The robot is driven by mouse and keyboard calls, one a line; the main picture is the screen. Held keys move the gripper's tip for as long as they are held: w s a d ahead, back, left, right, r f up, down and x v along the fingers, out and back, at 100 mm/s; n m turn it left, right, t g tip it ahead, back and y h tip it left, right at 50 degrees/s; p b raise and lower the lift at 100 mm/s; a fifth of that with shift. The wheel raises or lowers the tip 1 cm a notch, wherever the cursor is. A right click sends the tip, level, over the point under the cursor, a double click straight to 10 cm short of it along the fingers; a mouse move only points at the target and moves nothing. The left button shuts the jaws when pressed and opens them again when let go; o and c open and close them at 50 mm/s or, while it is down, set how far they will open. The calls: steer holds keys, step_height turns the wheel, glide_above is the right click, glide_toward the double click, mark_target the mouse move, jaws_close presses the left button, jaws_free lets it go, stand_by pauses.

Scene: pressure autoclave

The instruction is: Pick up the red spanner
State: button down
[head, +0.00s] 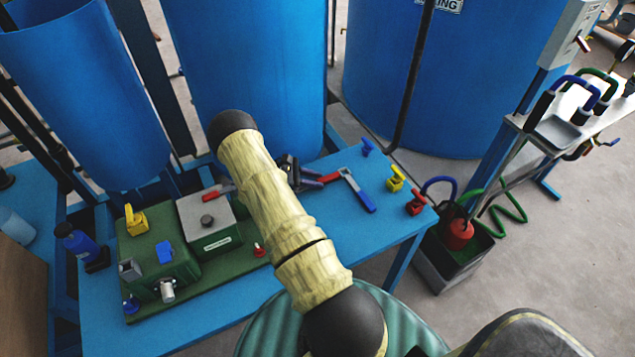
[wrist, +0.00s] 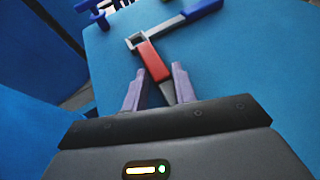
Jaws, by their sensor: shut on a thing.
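The red spanner (wrist: 152,62) has a red handle and a grey shaft running down between the fingers of my gripper (wrist: 159,78) in the wrist view. My gripper is shut on it near the grey end. The spanner's far end meets a grey-and-blue tool (wrist: 190,14); whether they touch is unclear. In the head view, my gripper (head: 308,178) is over the blue table, partly hidden by my arm, with the red spanner (head: 329,178) to its right and the blue-handled tool (head: 360,194) beyond. I cannot tell whether the spanner is off the table.
The blue table (head: 300,235) also bears a green base with machine boxes (head: 170,262), a yellow fitting (head: 396,178) and a red fitting (head: 416,203). Tall blue tanks (head: 240,80) stand behind. A grey bin (head: 452,262) stands on the floor at right.

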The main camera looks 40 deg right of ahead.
steer(key=shift+f, duration=0.15)
step_height(320, 180, up, 10)
stand_by(0.4)
steer(key=shift+w, duration=0.1)
stand_by(0.4)
